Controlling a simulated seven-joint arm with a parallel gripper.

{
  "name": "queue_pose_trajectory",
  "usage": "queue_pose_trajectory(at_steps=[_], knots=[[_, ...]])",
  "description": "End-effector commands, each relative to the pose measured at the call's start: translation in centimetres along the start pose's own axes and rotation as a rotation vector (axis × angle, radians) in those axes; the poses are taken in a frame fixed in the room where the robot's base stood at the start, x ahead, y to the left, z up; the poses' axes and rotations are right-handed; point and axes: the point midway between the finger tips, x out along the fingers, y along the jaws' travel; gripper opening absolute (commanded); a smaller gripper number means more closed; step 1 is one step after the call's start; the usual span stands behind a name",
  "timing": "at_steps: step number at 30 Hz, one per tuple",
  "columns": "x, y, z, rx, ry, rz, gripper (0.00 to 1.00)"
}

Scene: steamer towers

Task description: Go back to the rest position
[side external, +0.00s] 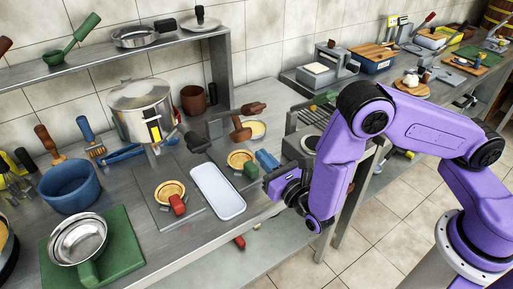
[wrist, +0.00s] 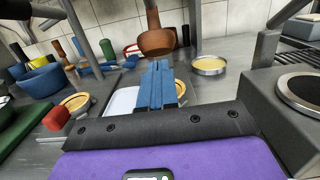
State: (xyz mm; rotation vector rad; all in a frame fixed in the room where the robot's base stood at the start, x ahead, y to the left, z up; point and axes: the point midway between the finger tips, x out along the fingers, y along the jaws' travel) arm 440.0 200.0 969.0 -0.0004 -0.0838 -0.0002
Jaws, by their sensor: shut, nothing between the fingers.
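My gripper (side external: 266,160) shows its blue fingers above the metal counter's front edge, right of the white tray (side external: 217,192). In the wrist view its fingers (wrist: 161,84) are pressed together with nothing between them. A round tan-filled piece with a red handle (side external: 170,191) sits on a dark plate left of the tray. A similar one with a green handle (side external: 240,159) sits behind the tray. A third yellow-filled round dish (side external: 256,130) stands further back, also seen in the wrist view (wrist: 209,65). My fingers cover part of the tray in the wrist view.
A large steel pot (side external: 140,105) and a blue bowl (side external: 69,187) stand to the left. A steel bowl (side external: 78,241) rests on a green board (side external: 122,248). A raised metal shelf (side external: 100,70) spans the back. A stove (side external: 312,143) stands close beside my arm.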

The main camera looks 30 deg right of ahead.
Motion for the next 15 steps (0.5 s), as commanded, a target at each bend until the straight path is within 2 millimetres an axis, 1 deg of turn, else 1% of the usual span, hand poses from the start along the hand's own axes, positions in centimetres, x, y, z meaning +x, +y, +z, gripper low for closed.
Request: queue_pose_trajectory(at_steps=[1, 6, 11, 13, 15], knots=[[-1.1, 0.1, -0.2, -0.004, 0.003, 0.006, 0.0], [-3.6, 0.2, -0.4, -0.003, 0.002, 0.006, 0.0], [-4.8, 0.1, -0.5, -0.001, 0.002, 0.002, 0.0], [-4.9, -0.3, -0.2, 0.007, 0.003, -0.018, 0.0], [-4.8, -1.1, 0.6, 0.025, 0.009, -0.066, 0.0]])
